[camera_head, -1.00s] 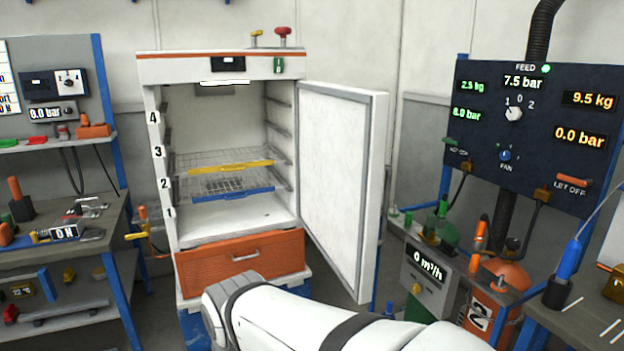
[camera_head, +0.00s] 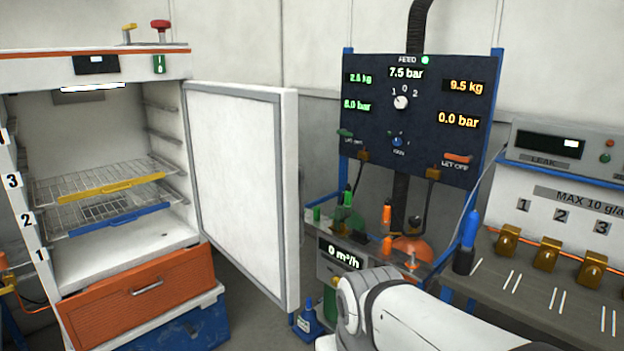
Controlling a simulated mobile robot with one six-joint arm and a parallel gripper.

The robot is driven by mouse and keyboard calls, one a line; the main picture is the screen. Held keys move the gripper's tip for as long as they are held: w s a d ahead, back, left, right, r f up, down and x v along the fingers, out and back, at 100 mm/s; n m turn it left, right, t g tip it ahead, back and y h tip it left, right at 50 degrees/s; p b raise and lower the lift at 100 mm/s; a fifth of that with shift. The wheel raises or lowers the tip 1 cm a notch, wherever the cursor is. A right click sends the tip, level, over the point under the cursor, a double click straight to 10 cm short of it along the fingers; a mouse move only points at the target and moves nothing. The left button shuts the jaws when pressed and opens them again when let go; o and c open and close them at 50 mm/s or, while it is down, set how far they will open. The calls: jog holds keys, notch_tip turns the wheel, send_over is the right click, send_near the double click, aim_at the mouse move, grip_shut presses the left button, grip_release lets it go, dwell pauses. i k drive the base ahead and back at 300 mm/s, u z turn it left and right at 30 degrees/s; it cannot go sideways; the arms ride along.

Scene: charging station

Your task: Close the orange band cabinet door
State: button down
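The white cabinet (camera_head: 100,66) with an orange band along its top stands at the left. Its door (camera_head: 242,190), white with a grey seal, is hinged on the right side and stands wide open, inner face toward me. Inside are wire shelves, one with a yellow front strip (camera_head: 112,188) and one with a blue strip (camera_head: 120,221). Below is an orange drawer (camera_head: 140,297), shut. My gripper is not in view.
A dark feed panel (camera_head: 420,110) with gauges and a hose stands right of the door. Below it are a flow meter box (camera_head: 341,257) and an orange vessel (camera_head: 412,247). A bench with brass clamps (camera_head: 547,253) is at the right. Floor shows between door and drawer.

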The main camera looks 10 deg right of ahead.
aim_at(248, 177)
jog(key=z, duration=0.05)
jog(key=i, duration=1)
jog(key=z, duration=0.05)
